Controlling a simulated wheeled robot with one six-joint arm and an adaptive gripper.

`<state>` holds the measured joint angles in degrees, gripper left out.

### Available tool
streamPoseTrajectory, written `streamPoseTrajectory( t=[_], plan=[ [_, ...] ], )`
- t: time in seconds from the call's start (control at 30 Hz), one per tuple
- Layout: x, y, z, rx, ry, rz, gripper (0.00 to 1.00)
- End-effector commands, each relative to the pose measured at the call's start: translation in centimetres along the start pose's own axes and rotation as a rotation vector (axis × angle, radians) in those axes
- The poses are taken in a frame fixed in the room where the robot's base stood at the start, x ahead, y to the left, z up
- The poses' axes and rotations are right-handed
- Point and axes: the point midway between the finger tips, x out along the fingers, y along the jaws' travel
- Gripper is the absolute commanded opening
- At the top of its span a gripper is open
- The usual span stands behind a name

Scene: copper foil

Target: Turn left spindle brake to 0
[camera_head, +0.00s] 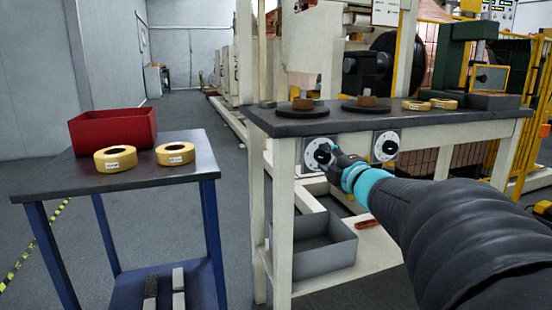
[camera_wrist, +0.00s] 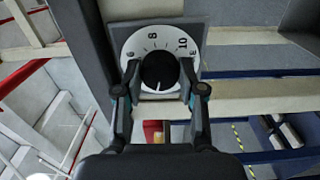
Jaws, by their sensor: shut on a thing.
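The left spindle brake (camera_head: 317,150) is a round white dial on the front of the dark-topped bench. In the wrist view its white face (camera_wrist: 134,46) shows printed 6, 8 and 10 around a black centre knob (camera_wrist: 158,72). My gripper (camera_head: 330,156) reaches the dial from the right. In the wrist view my gripper (camera_wrist: 160,70) has one finger on each side of the knob and is shut on it. The lower part of the dial is partly hidden by the fingers. I cannot tell which number the knob points at.
A second similar dial (camera_head: 386,145) sits to the right on the same bench front. The bench top (camera_head: 300,126) carries round spindle bases and yellow rolls. A grey bin (camera_head: 335,250) stands below. A blue-legged table (camera_head: 190,146) with a red bin (camera_head: 112,127) and yellow rolls is at left.

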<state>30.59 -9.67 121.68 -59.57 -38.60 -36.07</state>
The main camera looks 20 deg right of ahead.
Motion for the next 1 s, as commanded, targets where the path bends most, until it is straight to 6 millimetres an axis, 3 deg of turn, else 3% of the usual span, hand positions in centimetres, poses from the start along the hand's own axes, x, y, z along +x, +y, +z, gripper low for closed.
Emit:
streamPoseTrajectory(
  t=[1.0],
  plan=[
    [0.01,0.13,-0.08,-0.889,0.000,0.000,0.05]
  ],
)
